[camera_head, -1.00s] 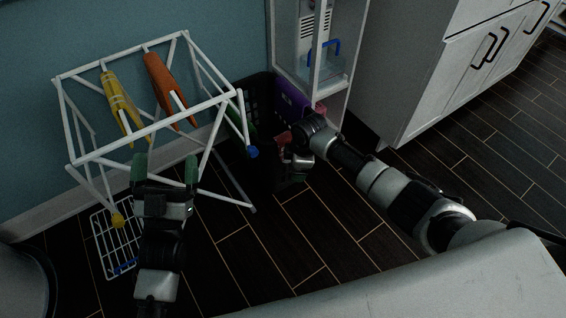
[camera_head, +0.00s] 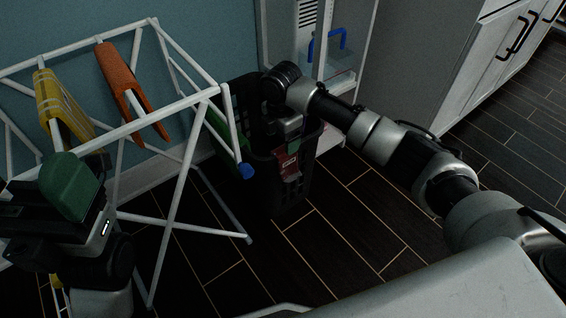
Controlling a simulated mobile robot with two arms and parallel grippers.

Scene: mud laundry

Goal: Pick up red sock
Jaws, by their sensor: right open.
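A small red cloth, which looks like the red sock (camera_head: 290,168), shows at the near side of the dark laundry basket (camera_head: 268,190), just under my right gripper. My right gripper (camera_head: 289,146) is open and points down at the basket's rim, close to the red cloth. Whether its fingers touch the cloth or straddle it cannot be made out. My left gripper (camera_head: 72,186) is at the lower left in front of the drying rack.
A white drying rack (camera_head: 172,105) stands left of the basket, with a yellow cloth (camera_head: 58,105) and an orange cloth (camera_head: 120,85) over its bars. A white cabinet (camera_head: 490,70) is at the right. Dark floor (camera_head: 330,235) is free in front of the basket.

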